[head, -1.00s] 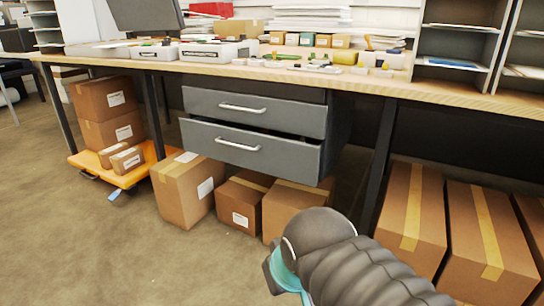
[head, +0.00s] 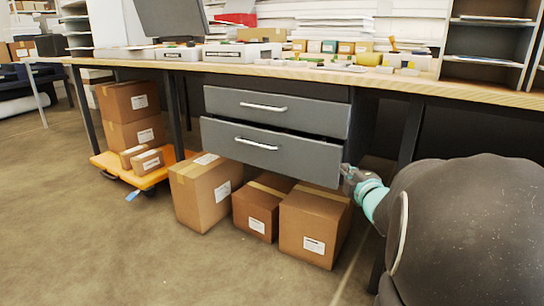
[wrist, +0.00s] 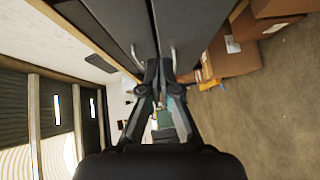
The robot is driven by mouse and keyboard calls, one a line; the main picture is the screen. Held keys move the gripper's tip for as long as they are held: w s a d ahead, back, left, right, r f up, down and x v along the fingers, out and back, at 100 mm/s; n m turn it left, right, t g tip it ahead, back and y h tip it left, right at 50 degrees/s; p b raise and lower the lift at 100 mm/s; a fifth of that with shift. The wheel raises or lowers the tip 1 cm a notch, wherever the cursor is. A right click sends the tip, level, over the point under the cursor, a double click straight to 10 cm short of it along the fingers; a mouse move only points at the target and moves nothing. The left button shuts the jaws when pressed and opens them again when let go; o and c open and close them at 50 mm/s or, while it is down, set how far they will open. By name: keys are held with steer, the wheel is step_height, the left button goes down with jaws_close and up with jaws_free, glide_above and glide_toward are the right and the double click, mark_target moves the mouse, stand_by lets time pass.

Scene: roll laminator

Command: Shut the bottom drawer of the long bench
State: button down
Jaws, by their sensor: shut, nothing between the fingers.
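The long bench (head: 300,76) has a light wood top with two grey drawers under it. The bottom drawer (head: 225,138) stands out further than the top drawer (head: 230,100), with a dark gap along its top edge. Each has a silver bar handle; the bottom one (head: 256,143) is free. My gripper (head: 346,168) is at the right end of the bottom drawer's front in the head view, very near it; I cannot tell if they touch. In the wrist view my gripper (wrist: 160,68) is shut and empty, with drawer fronts (wrist: 125,25) ahead.
Several cardboard boxes (head: 310,222) stand on the floor under the drawers. An orange trolley (head: 150,177) with boxes is at the left. A dark bench leg (head: 410,133) stands right of the drawers. The floor in front is clear.

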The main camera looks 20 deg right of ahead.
steer(key=d+n, duration=0.1)
steer(key=n, duration=0.1)
steer(key=t+y, duration=0.1)
glide_toward(335, 148)
steer(key=w+a, duration=0.3)
steer(key=w+d, duration=0.2)
steer(key=shift+w+d+f, duration=0.1)
steer(key=shift+w+d, duration=0.15)
steer(key=shift+d, duration=0.15)
steer(key=shift+w+d, duration=0.35)
steer(key=shift+d, duration=0.05)
